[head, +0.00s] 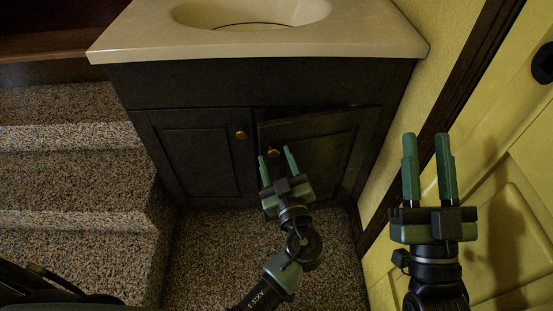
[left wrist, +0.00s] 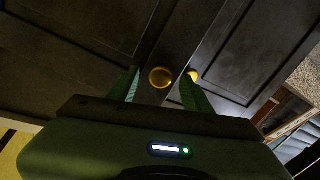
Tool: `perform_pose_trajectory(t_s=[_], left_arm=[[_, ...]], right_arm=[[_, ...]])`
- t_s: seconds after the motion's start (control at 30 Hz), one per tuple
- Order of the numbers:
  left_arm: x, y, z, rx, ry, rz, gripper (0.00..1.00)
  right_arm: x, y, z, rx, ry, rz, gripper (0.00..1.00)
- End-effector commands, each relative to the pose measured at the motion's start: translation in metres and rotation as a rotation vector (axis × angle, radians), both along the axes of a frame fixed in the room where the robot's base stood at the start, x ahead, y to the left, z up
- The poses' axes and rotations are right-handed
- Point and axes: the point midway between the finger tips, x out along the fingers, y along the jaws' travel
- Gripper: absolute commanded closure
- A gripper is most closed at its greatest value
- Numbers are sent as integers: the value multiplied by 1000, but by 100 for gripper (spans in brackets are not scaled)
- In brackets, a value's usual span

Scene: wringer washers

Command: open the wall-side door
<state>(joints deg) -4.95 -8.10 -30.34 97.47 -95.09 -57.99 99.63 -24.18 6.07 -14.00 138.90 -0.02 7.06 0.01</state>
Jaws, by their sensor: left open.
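The wall-side door (head: 325,143) is the dark right-hand door of the vanity in the head view. It stands slightly ajar, its knob edge out from the cabinet front. Its round brass knob (head: 273,152) shows just beyond my left gripper (head: 277,160). My left gripper is open, with its green fingertips close to the door. In the left wrist view the knob (left wrist: 160,77) appears between the open fingers; I cannot tell whether they touch it. My right gripper (head: 428,168) is open and empty, in front of the yellow wall and yellow door, away from the vanity.
The other vanity door (head: 195,155) is shut, with its own brass knob (head: 241,134). The pale countertop (head: 350,35) with a sink overhangs above. Carpeted steps (head: 70,165) rise at left. A yellow panelled door (head: 510,190) stands at right. Carpet floor lies below the vanity.

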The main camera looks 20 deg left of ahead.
Motion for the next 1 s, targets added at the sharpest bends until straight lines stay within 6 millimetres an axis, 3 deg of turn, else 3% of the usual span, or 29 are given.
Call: perform_pose_trajectory(t_s=[0.4,0.8,0.83,0.93,1.0], left_arm=[[-55,-32,-1,-2,2,-3,51],[-66,-38,0,-1,1,-3,51],[-66,-38,0,-1,1,-3,53],[-64,-39,-6,-5,10,-24,81],[-59,-41,-24,-18,38,-81,100]], right_arm=[[3,0,-5,-8,30,-1,64],[4,0,-7,-12,42,-3,64],[4,0,-7,-12,42,-3,64],[4,0,-7,-11,41,-3,64],[4,0,-7,-11,40,-3,64]])
